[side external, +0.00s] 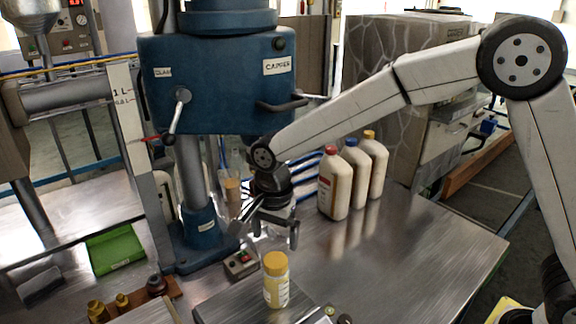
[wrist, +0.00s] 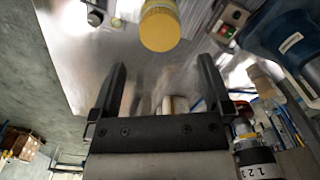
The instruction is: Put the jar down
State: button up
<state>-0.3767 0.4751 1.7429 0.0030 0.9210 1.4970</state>
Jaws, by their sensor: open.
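A jar (side external: 276,289) with a yellow lid and a pale label stands upright on a grey metal slab in the front middle of the side view. In the wrist view its round yellow lid (wrist: 160,26) shows at the top, beyond my fingertips. My gripper (side external: 266,238) is open, behind and above the jar in the side view, near the blue press column. In the wrist view both fingers (wrist: 162,68) are spread with a gap between them. The jar is apart from the fingers and nothing is held.
Three cream bottles (side external: 334,186) with red, blue and yellow caps stand behind my gripper. A small switch box (side external: 241,263) is left of the jar. A green tray (side external: 115,249) and a wooden rack (side external: 150,294) with brass parts lie left. The metal table (side external: 420,262) is clear at right.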

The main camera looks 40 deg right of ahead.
jog(key=shift+r, duration=1.25)
jog(key=s+d+f+n+t, duration=0.1)
jog(key=s+d+f+n, duration=0.2)
jog(key=s+d+n, duration=0.3)
jog(key=s+d+f+n+t, duration=0.1)
jog(key=s+d+f+n, duration=0.2)
jog(key=s+d+n, duration=0.3)
jog(key=s+d, duration=0.2)
jog(key=d, duration=0.3)
jog(key=shift+s+n+t, duration=0.3)
jog(key=shift+s+n, duration=0.1)
dwell(2.3)
